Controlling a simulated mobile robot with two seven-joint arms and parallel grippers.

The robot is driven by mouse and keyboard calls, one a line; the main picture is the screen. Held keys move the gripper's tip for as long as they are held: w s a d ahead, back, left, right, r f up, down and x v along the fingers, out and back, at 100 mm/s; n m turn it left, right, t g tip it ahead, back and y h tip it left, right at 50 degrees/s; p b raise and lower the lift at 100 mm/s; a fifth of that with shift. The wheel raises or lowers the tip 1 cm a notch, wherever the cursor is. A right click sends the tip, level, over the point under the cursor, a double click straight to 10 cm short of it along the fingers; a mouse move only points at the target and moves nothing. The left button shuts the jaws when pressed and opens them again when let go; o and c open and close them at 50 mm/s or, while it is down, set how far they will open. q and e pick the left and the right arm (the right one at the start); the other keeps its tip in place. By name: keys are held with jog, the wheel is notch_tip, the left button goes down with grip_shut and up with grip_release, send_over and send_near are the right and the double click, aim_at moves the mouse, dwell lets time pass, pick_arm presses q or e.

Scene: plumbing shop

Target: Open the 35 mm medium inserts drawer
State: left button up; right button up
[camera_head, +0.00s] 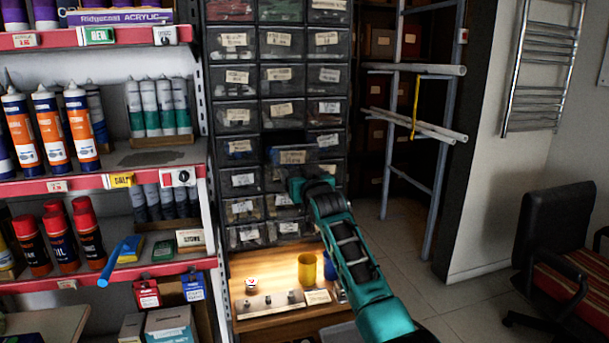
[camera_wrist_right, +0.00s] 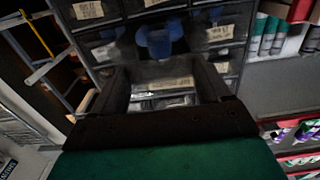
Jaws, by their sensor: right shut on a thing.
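The small-parts cabinet (camera_head: 258,130) has three columns of dark, clear-fronted drawers with cream labels. One middle-column drawer (camera_head: 292,154) stands partly pulled out, with a dark gap above its front. My right gripper (camera_head: 300,178) is at the lower front of this drawer, shut on it. In the right wrist view the drawer's label (camera_wrist_right: 163,85) lies between my two dark fingers (camera_wrist_right: 163,92), and blue pieces (camera_wrist_right: 160,40) show beyond it. The contact at the drawer's handle is hidden, and the label is too small to read. My left gripper is out of view.
Shelves (camera_head: 110,183) with tubes and cans stand close on the left. A lit wooden ledge (camera_head: 275,310) below the drawers holds a yellow cup (camera_head: 309,271) and small parts. A pipe rack (camera_head: 420,100) stands to the right. A chair (camera_head: 555,245) stands farther right, with open floor before it.

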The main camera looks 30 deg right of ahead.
jog(key=shift+s, duration=0.1)
jog(key=o, duration=1.5)
jog(key=shift+c, duration=0.2)
jog(key=v, duration=1.3)
jog(key=shift+f, duration=0.1)
